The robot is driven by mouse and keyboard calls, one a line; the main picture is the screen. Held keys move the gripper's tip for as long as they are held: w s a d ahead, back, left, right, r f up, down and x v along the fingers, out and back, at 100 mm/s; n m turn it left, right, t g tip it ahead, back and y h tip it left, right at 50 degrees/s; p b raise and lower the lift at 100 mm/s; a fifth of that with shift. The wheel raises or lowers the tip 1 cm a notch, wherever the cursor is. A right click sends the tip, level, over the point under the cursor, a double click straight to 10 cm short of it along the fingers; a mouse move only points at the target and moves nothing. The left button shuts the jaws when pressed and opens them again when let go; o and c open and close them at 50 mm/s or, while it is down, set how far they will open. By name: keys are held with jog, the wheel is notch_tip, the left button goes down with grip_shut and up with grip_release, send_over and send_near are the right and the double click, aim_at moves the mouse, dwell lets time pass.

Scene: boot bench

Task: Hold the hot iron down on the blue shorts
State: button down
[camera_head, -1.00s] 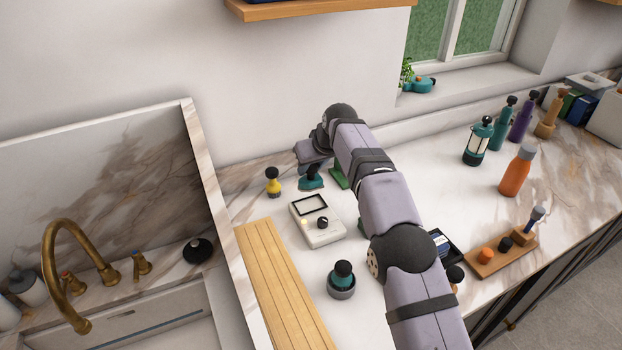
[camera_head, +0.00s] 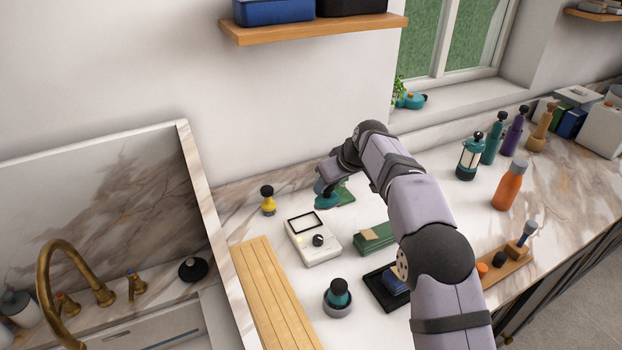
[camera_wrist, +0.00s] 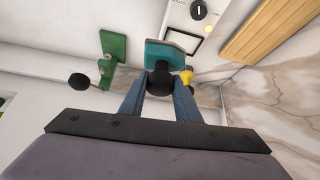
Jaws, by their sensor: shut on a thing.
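A teal iron (camera_head: 327,199) with a black knob handle is near the back of the counter, behind the white control box. My gripper (camera_head: 325,180) is shut on its handle. In the wrist view, the iron's flat teal body (camera_wrist: 175,56) points away from my gripper (camera_wrist: 160,90), with the fingers on either side of the black knob. I cannot tell whether the iron touches the counter. A small folded blue cloth (camera_head: 396,282), perhaps the blue shorts, lies in a black tray (camera_head: 377,289) at the front, partly hidden by my arm.
A green stand (camera_head: 345,195) is right beside the iron. The white control box (camera_head: 312,240) and a yellow bottle (camera_head: 268,203) are near it.

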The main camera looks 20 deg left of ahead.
jog(key=s+d+n, duration=0.1)
jog(key=s+d, duration=0.2)
jog(key=d, duration=0.4)
jog(key=s+d+f+n+g+p, duration=0.1)
jog(key=s+d, duration=0.3)
jog(key=d, duration=0.4)
jog(key=s+d+n+g+y, duration=0.1)
jog(key=s+d+n, duration=0.1)
jog(key=d, duration=0.6)
jog(key=shift+s+d+f+n, duration=0.15)
jog(key=shift+s+f+n, duration=0.15)
jog(key=shift+s, duration=0.55)
jog(key=shift+f, duration=0.1)
jog(key=shift+f+b, duration=0.65)
jog(key=shift+f, duration=1.45)
jog(key=shift+b, duration=1.7)
jog(key=shift+f+b, duration=0.35)
jog(key=shift+b, duration=0.3)
